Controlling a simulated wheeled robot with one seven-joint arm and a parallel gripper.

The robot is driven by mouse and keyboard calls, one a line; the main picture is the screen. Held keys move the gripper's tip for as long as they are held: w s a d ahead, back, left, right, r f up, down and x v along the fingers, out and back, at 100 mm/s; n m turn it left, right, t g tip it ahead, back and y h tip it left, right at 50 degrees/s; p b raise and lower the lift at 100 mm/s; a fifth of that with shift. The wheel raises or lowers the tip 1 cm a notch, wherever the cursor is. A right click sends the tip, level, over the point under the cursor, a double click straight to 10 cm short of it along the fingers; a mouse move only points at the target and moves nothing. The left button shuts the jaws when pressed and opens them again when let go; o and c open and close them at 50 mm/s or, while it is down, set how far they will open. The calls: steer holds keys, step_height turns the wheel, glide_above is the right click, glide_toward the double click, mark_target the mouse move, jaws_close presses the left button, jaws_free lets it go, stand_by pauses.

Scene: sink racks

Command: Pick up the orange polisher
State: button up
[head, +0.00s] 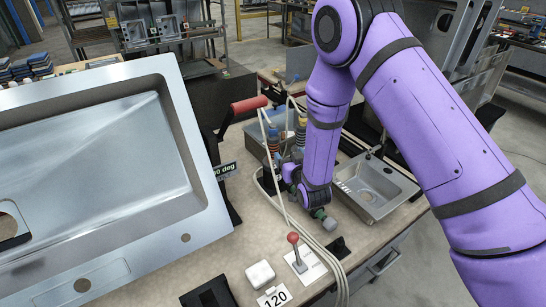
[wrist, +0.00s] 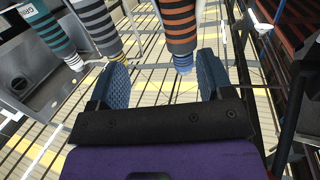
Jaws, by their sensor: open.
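The orange polisher (wrist: 178,22) is an orange-brown cylinder with dark stripes and a pale, narrow end. In the wrist view it hangs at top centre, just beyond the gap between my fingertips and a little nearer the right one. In the head view a small part of it (head: 273,141) shows left of my forearm. My gripper (wrist: 163,75) is open, with blue-grey pads and nothing between them. In the head view my gripper is low beside the polishers and mostly hidden by my wrist.
A grey striped polisher (wrist: 98,22) and a teal striped one (wrist: 48,25) hang to the left in the wrist view. A large steel sink (head: 110,150) fills the head view's left. A small sink (head: 372,187) sits right of my wrist. Cables (head: 300,225) run along the bench.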

step_height(320, 180, down, 4)
steer(key=s+a+f, duration=0.1)
steer(key=s, duration=0.1)
steer(key=shift+n+t+y, duration=0.3)
steer(key=shift+t+y, duration=0.1)
steer(key=x, duration=1)
steer(key=shift+w+a+r, duration=0.15)
steer(key=shift+a+r, duration=0.1)
steer(key=shift+a, duration=0.2)
steer(key=c, duration=1.3)
